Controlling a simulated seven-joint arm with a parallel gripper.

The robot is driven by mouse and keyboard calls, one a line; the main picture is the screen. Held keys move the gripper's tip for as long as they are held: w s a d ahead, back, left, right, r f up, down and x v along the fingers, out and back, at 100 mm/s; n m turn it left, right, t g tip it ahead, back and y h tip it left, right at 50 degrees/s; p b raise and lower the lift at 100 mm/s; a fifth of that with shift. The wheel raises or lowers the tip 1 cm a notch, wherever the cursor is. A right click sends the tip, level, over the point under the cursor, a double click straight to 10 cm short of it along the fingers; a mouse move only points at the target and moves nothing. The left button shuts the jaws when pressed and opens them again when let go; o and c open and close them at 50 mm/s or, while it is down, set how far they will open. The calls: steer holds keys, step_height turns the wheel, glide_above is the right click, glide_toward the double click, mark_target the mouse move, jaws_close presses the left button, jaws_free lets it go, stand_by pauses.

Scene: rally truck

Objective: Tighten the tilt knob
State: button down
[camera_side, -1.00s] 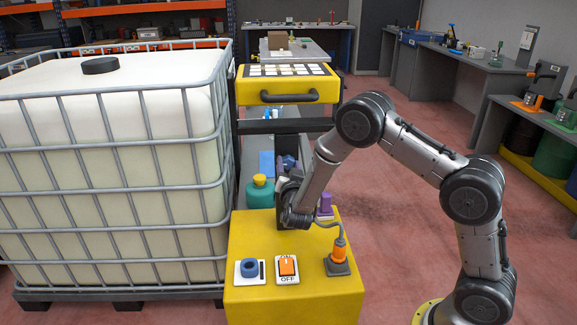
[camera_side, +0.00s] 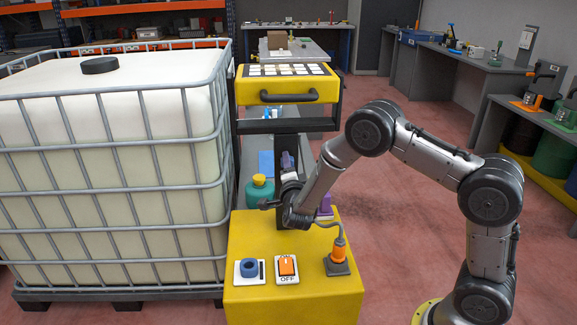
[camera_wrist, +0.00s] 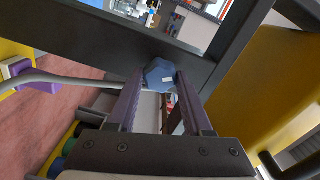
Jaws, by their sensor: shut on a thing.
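The tilt knob (camera_wrist: 159,76) is a blue-grey lobed knob with a small pale mark, in the upper middle of the wrist view. It sits at a dark frame bar (camera_wrist: 120,36). My gripper (camera_wrist: 157,84) has its two long fingers on either side of the knob, shut on it. In the side view my gripper (camera_side: 287,178) points up beside the dark upright behind the yellow box, and I cannot make out the knob there.
A teal bottle (camera_side: 260,192) stands close left of my gripper. A caged white tank (camera_side: 110,170) fills the left.

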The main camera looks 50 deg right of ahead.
steer(key=m, duration=0.5)
steer(key=shift+f+m, duration=0.1)
steer(key=shift+m, duration=0.3)
steer(key=shift+a, duration=0.1)
stand_by(0.3)
steer(key=shift+c, duration=1.5)
jaws_free()
steer(key=v, duration=1.4)
